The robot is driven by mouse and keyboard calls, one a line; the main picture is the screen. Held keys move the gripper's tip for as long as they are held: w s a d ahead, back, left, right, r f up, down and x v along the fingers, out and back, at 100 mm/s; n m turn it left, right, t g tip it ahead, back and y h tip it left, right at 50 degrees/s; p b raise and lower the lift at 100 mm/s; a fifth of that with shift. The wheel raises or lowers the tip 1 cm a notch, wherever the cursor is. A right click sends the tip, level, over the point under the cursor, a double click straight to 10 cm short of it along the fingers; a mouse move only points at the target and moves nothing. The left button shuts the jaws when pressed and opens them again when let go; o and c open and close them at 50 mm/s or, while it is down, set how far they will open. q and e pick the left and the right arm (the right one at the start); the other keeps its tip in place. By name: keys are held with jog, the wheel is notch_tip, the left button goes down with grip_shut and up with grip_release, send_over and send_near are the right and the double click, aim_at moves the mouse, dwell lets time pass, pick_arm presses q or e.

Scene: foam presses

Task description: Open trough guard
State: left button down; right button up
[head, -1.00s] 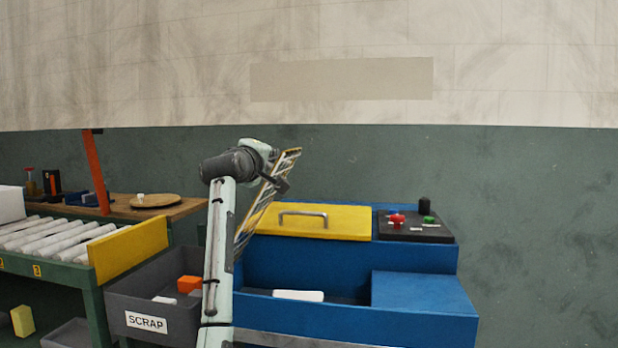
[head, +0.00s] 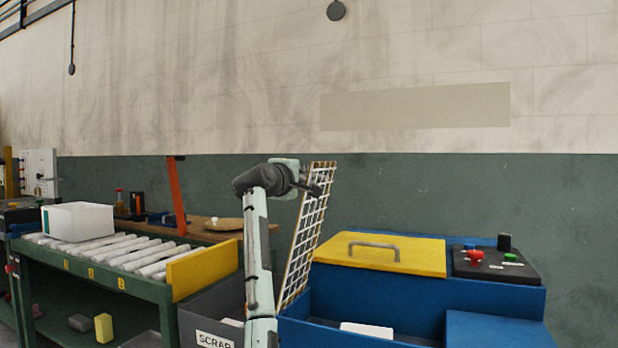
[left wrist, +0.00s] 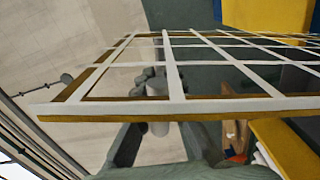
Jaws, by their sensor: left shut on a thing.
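The trough guard (head: 305,240) is a white wire grid with a yellow-brown edge. In the head view it stands steeply raised, leaning a little right, at the left end of the blue press (head: 420,295). My left gripper (head: 316,188) is at the guard's upper part and is shut on it. In the left wrist view the guard (left wrist: 178,105) crosses the picture close to the camera. The grid and my arm hide part of the grip. The trough under the guard is open to view and holds a white block (head: 367,329). My right gripper does not show.
A yellow lid (head: 380,252) with a grey handle and a black control panel (head: 495,264) top the press. A grey scrap bin (head: 213,307) stands left of it. Further left is a roller conveyor (head: 110,250) with a white box (head: 78,221).

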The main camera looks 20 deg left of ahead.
pick_arm(q)
jog(key=c, duration=1.6)
grip_release()
jog(key=shift+d, duration=0.1)
jog(key=s, duration=1.2)
